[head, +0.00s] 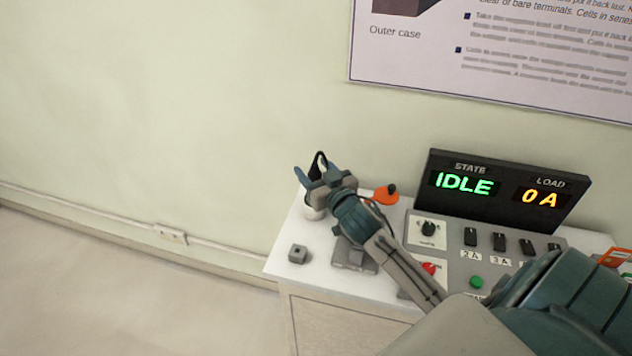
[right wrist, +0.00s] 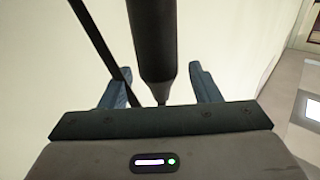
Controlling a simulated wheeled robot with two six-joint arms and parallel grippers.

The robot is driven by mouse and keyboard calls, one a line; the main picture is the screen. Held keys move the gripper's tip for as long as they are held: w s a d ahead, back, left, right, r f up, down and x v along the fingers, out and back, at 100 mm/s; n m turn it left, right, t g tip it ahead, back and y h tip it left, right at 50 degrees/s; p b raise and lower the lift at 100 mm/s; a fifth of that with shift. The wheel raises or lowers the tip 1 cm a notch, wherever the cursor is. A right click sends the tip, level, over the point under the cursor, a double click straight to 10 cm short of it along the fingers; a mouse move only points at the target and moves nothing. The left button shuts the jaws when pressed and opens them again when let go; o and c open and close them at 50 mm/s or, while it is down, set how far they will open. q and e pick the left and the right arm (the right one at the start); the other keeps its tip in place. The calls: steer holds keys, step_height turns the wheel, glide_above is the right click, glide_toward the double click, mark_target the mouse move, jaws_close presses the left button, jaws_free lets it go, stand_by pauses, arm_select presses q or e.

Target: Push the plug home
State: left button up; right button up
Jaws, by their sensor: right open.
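My right gripper (head: 318,172) is open above the far left corner of the white bench. In the right wrist view its two blue fingers (right wrist: 160,92) stand either side of a thick black round body with a tapered end (right wrist: 152,45), with a gap on both sides. This may be the plug, but I cannot tell for sure. A thin black cable or strip (right wrist: 95,40) runs beside it. In the head view a black loop (head: 318,158) shows between the fingers. The socket cannot be made out. My left gripper is not in view.
A white cylinder (head: 314,211) stands below the gripper. A small grey block (head: 298,254) and an orange piece with a black knob (head: 386,194) are on the bench (head: 325,268). A display (head: 505,192) reads IDLE and 0 A behind the switch panel. Left of the bench is clear floor.

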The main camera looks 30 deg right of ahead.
step_height(320, 180, up, 3)
steer(key=shift+f+b, duration=0.15)
steer(key=shift+b, duration=0.25)
steer(key=s+a+r, duration=0.1)
steer(key=s+a, duration=0.3)
steer(key=s, duration=0.3)
steer(key=s+a+r+b, duration=0.1)
steer(key=s+a, duration=0.3)
steer(key=s, duration=0.2)
steer(key=shift+s+a, duration=0.2)
steer(key=shift+s, duration=0.15)
steer(key=shift+f, duration=0.1)
